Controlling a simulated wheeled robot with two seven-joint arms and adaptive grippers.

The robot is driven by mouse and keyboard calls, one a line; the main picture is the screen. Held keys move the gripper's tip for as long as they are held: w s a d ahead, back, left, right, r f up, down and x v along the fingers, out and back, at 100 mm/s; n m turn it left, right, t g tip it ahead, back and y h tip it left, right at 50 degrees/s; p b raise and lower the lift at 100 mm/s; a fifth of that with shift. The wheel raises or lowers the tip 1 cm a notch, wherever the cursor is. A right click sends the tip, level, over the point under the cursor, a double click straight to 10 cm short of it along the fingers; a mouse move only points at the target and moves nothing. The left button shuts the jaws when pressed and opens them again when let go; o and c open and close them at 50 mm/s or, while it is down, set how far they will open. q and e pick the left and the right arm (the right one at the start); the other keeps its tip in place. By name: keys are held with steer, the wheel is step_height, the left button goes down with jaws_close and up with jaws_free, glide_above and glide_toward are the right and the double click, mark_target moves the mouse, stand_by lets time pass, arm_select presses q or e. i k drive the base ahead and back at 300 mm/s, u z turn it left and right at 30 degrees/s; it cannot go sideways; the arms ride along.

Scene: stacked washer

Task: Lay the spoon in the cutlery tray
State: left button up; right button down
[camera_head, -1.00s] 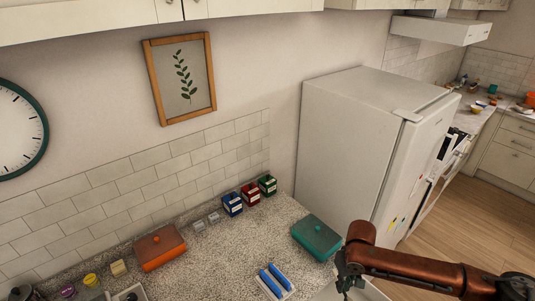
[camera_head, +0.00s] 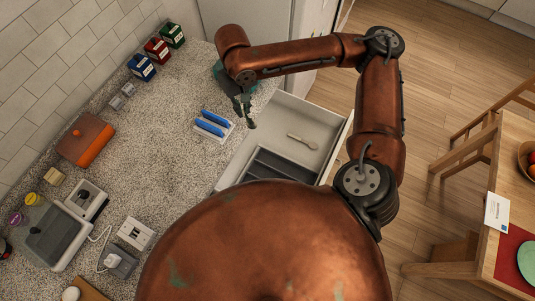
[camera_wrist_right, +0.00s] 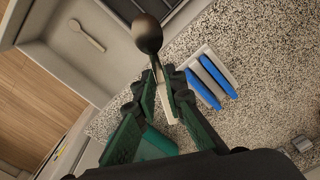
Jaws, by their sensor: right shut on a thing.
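My right gripper (camera_head: 243,104) is shut on a spoon (camera_wrist_right: 148,34) with a dark bowl and a pale handle. In the right wrist view the handle sits between the green fingers (camera_wrist_right: 164,98), with the bowl sticking out beyond the fingertips. In the head view the gripper is above the counter's edge beside the open drawer, and the spoon is small and partly hidden. The dark grey cutlery tray (camera_head: 283,167), with long compartments, lies in the drawer, nearer me than the gripper. Its edge also shows in the wrist view (camera_wrist_right: 178,14). My left gripper is out of view.
A pale spoon-like utensil (camera_head: 302,141) lies in the drawer (camera_head: 336,150) beyond the tray. A white holder with blue-handled items (camera_head: 213,124) stands on the counter close to the gripper. A teal box (camera_head: 222,75) is behind the gripper. A wooden table (camera_head: 505,165) stands at right.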

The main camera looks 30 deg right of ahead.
mark_target(285, 169)
steer(key=u, duration=1.55)
steer(key=k, duration=0.8)
steer(key=z, duration=1.2)
